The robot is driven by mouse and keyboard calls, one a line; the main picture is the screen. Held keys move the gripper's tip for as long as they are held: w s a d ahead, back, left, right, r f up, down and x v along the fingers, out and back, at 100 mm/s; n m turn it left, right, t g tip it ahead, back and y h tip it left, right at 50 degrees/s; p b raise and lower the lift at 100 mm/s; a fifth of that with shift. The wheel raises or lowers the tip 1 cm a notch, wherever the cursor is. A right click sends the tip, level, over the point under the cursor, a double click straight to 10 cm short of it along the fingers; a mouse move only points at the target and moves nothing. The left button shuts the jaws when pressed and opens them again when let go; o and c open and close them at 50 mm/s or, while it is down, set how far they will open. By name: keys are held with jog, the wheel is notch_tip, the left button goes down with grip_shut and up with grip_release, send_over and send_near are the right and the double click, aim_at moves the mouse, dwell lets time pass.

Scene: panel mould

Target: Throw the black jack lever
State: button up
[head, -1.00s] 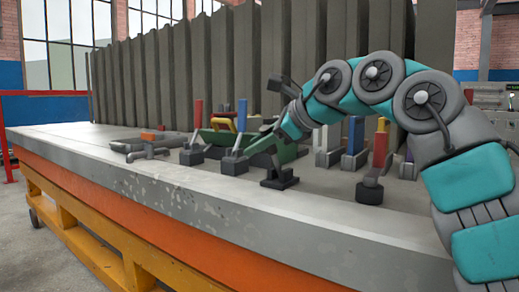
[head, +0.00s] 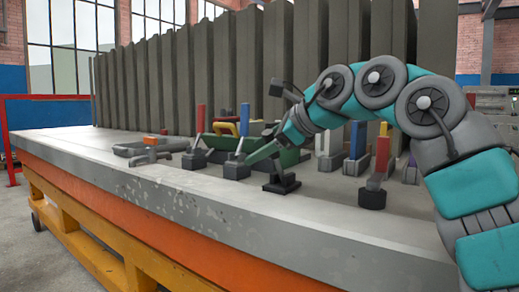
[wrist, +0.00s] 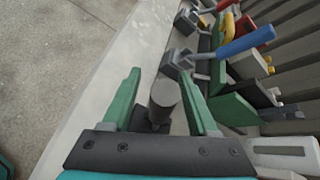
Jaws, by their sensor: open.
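The black jack lever, a dark upright post (wrist: 165,96) on a black base, stands between my fingers in the wrist view. Its black foot (head: 282,184) shows in the head view near the front of the table, below my gripper. My gripper (wrist: 160,76) has two green fingers, apart, one on each side of the post. I cannot tell whether either finger touches it.
A blue-handled lever (wrist: 245,41) and a red-handled lever (wrist: 226,5) stand beyond my fingers. Another red lever (head: 382,154) stands to the right. A grey ribbed wall (head: 225,75) runs behind. The table's front strip (head: 150,195) is clear.

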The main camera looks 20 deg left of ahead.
jog(key=v, duration=0.7)
jog(key=shift+d+r, duration=0.15)
jog(key=shift+d, duration=0.15)
jog(key=shift+s, duration=0.15)
